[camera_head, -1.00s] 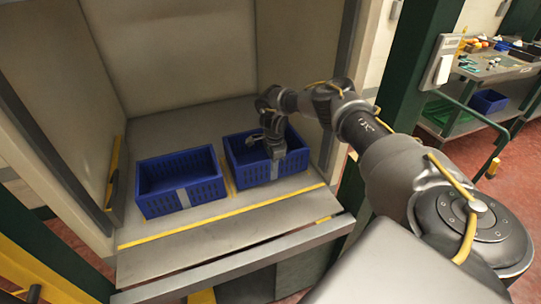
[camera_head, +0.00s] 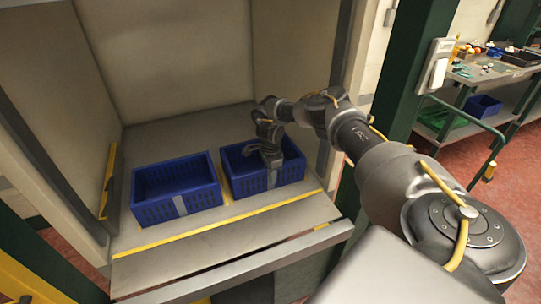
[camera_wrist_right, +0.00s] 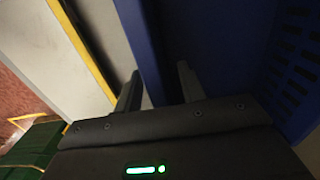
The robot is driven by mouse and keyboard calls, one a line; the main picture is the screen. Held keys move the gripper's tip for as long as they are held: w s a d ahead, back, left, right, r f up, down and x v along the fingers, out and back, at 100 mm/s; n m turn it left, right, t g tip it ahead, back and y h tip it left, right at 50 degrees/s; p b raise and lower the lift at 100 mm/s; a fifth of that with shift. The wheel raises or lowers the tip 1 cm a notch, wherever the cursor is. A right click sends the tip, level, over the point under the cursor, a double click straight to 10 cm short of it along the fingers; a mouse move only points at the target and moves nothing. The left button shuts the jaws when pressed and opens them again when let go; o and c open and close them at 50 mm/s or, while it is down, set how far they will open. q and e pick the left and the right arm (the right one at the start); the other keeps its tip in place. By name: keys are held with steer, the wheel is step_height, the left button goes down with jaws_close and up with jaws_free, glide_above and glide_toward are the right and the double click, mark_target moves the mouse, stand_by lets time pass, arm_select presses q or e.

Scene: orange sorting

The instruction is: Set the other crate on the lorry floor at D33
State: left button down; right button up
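Two blue crates stand side by side on the grey lorry floor (camera_head: 215,240), behind a yellow line. The left crate (camera_head: 152,212) is upright and looks empty inside. The right crate (camera_head: 236,185) is upright and also on the floor, close beside the left one. My right gripper (camera_head: 271,163) is at the front wall of the right crate. In the right wrist view the fingers (camera_wrist_right: 158,70) stand apart on either side of the blue crate wall (camera_wrist_right: 140,40), with a gap visible. My left gripper is not in view. No D33 marking is readable.
Pale lorry walls (camera_head: 185,60) enclose the crates at the back and sides. A metal sill (camera_head: 240,263) runs along the front edge. A green post (camera_head: 408,80) stands right of the opening. A sorting bench (camera_head: 500,72) with another blue crate beneath is at far right.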

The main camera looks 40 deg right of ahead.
step_height(320, 180, up, 11)
steer(key=shift+f+b, duration=0.1)
steer(key=shift+b, duration=0.5)
step_height(320, 180, up, 9)
steer(key=p, duration=0.9)
